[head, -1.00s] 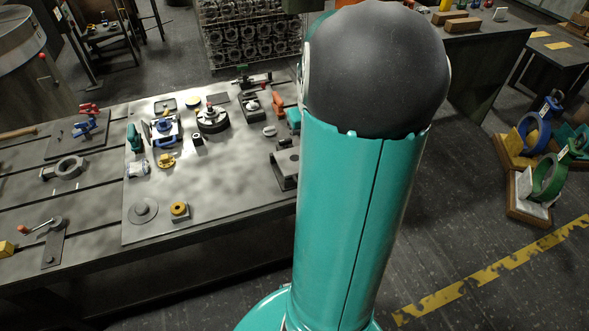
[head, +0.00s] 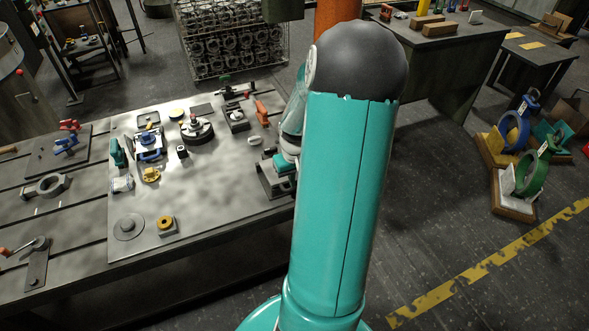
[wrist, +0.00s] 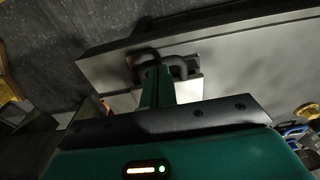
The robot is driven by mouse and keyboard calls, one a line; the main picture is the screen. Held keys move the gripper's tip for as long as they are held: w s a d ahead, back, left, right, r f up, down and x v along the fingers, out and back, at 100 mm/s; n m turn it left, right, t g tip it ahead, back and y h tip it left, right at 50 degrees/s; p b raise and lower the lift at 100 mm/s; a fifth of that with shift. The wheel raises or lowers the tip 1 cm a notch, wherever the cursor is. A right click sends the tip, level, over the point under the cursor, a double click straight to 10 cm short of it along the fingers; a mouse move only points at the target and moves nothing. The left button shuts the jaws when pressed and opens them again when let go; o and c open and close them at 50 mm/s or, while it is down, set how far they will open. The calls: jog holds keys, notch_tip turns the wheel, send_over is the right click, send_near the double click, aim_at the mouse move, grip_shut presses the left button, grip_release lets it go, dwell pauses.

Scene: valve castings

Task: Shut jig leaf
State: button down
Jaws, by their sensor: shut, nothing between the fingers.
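The jig (head: 268,181) is a small grey metal fixture at the right edge of the bench plate, partly hidden by my arm in the head view. In the wrist view its pale metal plate (wrist: 188,88) lies beneath and around my fingers. My gripper (wrist: 163,68) is shut and empty, with its fingertips over the jig by the dark parts there. In the head view only a little of the teal hand shows just above the jig. I cannot make out the leaf's angle, nor whether the fingertips touch it.
The bench plate (head: 200,215) has clear room in its middle. A round black fixture (head: 196,131), an orange-handled clamp (head: 262,112), a yellow-topped block (head: 166,224) and a grey disc (head: 129,227) stand on it. The bench edge drops to the floor beside the jig.

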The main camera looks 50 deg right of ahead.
jog(key=shift+f, duration=0.25)
jog(key=shift+s+a+f, duration=0.1)
jog(key=shift+s+f, duration=0.05)
jog(key=shift+f, duration=0.45)
jog(key=shift+s+a+f, duration=0.1)
jog(key=shift+s+f, duration=0.05)
jog(key=shift+f, duration=0.45)
